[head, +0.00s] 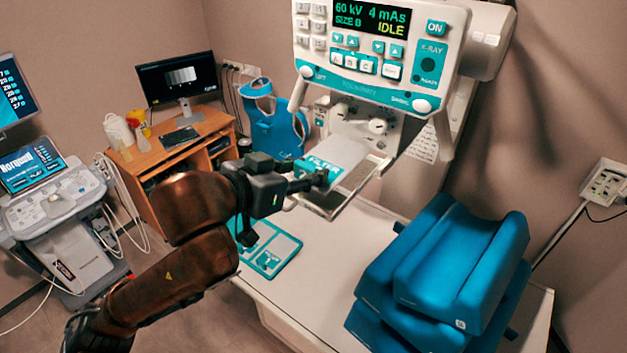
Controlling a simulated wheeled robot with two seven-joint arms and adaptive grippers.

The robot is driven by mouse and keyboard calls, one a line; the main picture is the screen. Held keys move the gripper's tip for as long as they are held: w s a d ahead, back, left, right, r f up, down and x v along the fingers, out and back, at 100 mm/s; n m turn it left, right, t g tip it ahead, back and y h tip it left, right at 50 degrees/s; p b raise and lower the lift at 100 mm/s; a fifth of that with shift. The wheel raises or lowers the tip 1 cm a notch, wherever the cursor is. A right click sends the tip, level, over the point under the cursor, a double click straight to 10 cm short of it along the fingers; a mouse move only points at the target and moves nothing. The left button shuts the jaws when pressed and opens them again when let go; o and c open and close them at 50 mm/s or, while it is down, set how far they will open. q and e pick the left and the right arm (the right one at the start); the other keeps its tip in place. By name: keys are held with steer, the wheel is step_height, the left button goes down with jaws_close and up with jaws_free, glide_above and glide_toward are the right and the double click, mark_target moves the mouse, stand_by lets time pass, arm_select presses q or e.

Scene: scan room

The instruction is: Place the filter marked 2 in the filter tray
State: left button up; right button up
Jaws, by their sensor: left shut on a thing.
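A flat pale filter (343,150) with a teal end labelled "FILTER" is held by my left gripper (318,180). The gripper is shut on its near, teal end. The number on it is hidden or too small to read. The filter lies at the metal filter tray (358,178) under the X-ray head, over the tray's left part. I cannot tell whether it rests on the tray or hovers just above it. My right gripper is not in view.
The X-ray control panel (375,50) hangs just above the tray. Below is a white table (330,260) with a teal-edged holder (270,250) at its left and blue cushions (455,265) at its right. An ultrasound cart (60,215) stands far left.

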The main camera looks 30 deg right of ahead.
mark_target(313, 197)
arm_select(q)
steer(key=shift+w+d+f, duration=0.1)
steer(key=shift+d+f, duration=0.35)
steer(key=shift+f, duration=0.05)
steer(key=f, duration=0.1)
steer(key=f+p, duration=0.1)
steer(key=f, duration=0.1)
steer(key=shift+d, duration=0.4)
steer(key=shift+a+f, duration=0.1)
steer(key=shift+f, duration=0.3)
steer(key=shift+f, duration=0.1)
steer(key=o, duration=1)
steer(key=shift+c, duration=0.2)
steer(key=shift+o, duration=1.3)
